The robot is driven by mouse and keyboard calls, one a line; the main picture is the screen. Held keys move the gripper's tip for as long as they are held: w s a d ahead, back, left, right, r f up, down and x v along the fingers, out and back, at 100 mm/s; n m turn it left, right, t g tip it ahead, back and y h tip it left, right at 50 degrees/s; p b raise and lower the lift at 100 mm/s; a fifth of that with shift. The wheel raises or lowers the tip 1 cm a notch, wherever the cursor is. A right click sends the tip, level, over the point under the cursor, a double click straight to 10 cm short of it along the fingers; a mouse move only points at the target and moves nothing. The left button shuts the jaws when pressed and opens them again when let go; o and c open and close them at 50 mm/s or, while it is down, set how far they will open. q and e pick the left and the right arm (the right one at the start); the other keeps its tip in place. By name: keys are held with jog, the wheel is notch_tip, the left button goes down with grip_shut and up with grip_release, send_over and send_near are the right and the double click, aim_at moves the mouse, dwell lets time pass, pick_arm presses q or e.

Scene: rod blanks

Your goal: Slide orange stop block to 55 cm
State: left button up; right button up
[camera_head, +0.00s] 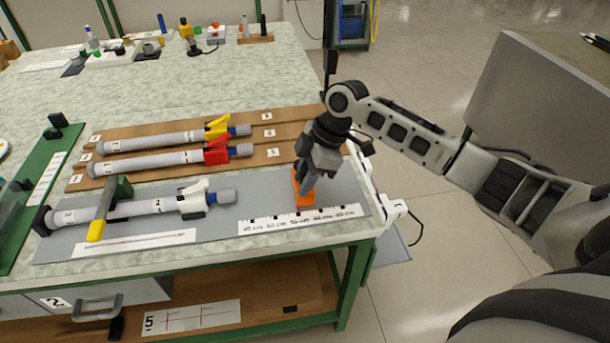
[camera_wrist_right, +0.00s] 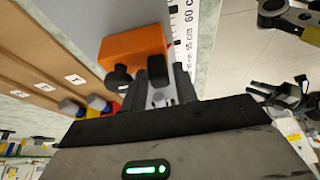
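The orange stop block (camera_head: 305,199) stands upright on the grey fixture plate (camera_head: 232,190), just behind the middle of the white scale strip (camera_head: 270,224). Its position looks close to the 55 cm label, but the exact alignment is hard to read. My right gripper (camera_head: 305,184) reaches down at the block. In the right wrist view the black fingertips (camera_wrist_right: 139,74) are a little apart in front of the orange block (camera_wrist_right: 133,45). Whether they press on a part of it cannot be told. The scale (camera_wrist_right: 184,30) shows 60 cm beside the block. My left gripper is not in view.
A grey-white rod (camera_head: 150,207) with a white clamp lies left of the block, under a yellow-tipped lever (camera_head: 97,229). Rods with red (camera_head: 216,152) and yellow (camera_head: 217,129) clamps rest on brown boards behind. The plate between the white-clamped rod and the block is clear.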

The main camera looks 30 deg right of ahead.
jog(key=shift+r, duration=0.1)
jog(key=v, duration=1.5)
jog(key=shift+r, duration=0.4)
jog(key=s+a+f+m+h, duration=0.1)
jog(key=s+a+f+m, duration=0.1)
jog(key=s+a+f, duration=0.55)
jog(key=s+a+f+m, duration=0.2)
jog(key=s+a+f, duration=0.15)
jog(key=f, duration=0.65)
jog(key=s+f+m+t+h, duration=0.2)
jog(key=s+m+h, duration=0.1)
jog(key=s+m, duration=0.75)
jog(key=w+a+f+n+t+y, duration=0.2)
jog(key=w+a+f+t, duration=0.2)
jog(key=t, duration=0.3)
jog(key=shift+w+a+f+n+y, duration=0.3)
jog(key=shift+a+f+n+y, duration=0.15)
jog(key=shift+f, duration=0.45)
